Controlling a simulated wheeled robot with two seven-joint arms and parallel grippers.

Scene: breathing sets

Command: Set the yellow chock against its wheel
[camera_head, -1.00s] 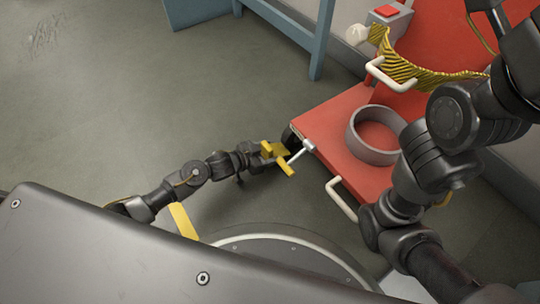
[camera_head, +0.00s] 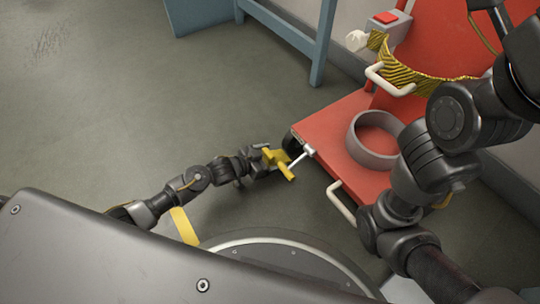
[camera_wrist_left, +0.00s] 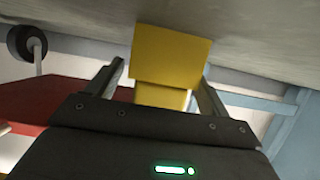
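The yellow chock (camera_head: 278,163) is at the near left corner of the red cart, close beside a dark wheel (camera_head: 291,143) partly hidden under the cart edge. My left gripper (camera_head: 262,157) reaches in from the left, low near the floor. In the left wrist view its two fingers (camera_wrist_left: 160,75) stand apart on both sides of the chock (camera_wrist_left: 170,55), with gaps. A black wheel (camera_wrist_left: 27,43) with a pale hub shows at upper left there. My right arm is at the right of the head view, its gripper out of sight.
A blue frame (camera_head: 322,45) stands behind. Floor at left is clear.

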